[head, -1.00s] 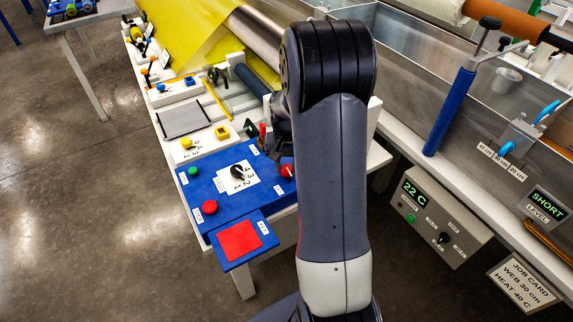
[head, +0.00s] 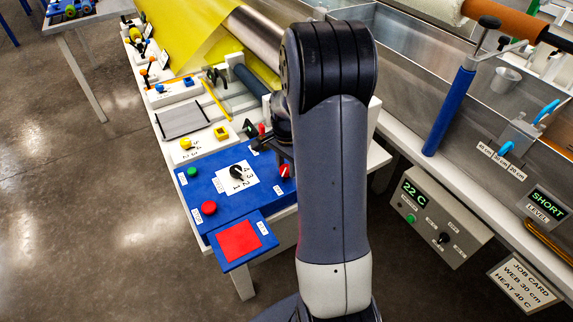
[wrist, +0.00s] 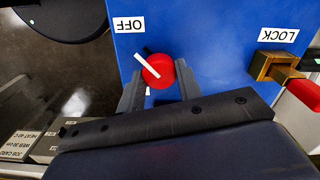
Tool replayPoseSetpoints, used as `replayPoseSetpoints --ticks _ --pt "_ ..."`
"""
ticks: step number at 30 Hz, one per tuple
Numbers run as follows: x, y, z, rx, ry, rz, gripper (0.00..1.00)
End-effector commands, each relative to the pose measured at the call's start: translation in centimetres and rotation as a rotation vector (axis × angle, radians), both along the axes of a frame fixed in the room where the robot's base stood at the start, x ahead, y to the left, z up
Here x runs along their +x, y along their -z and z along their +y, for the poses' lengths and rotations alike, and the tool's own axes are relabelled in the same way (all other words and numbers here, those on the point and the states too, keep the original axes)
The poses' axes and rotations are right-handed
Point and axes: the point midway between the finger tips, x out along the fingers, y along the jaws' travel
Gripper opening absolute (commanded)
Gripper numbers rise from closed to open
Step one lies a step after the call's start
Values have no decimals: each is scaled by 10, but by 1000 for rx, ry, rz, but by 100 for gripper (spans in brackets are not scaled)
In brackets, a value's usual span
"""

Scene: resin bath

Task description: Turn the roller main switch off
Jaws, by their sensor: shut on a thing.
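The red roller main switch (head: 285,171) is a round knob at the right edge of the blue panel (head: 215,185). In the wrist view the red knob (wrist: 160,75) has a white pointer line, slanting up and left toward the upside-down OFF label (wrist: 129,24). A second label below the knob is mostly hidden. My gripper (wrist: 158,82) is shut on the knob, one finger on each side. In the head view my arm covers much of the gripper.
A brass block by a LOCK label (wrist: 278,35), with a red part (wrist: 306,92), stands right of the knob in the wrist view. The blue panel also holds a black dial (head: 237,172), a green button (head: 192,171) and a red button (head: 209,207).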

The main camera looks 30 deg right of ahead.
Motion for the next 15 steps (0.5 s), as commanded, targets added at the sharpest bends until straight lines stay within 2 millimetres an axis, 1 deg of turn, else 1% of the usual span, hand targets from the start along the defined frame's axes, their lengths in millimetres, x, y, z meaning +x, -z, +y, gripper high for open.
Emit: replayPoseSetpoints --ticks 15 --pt "0 0 0 -1 34 -1 11"
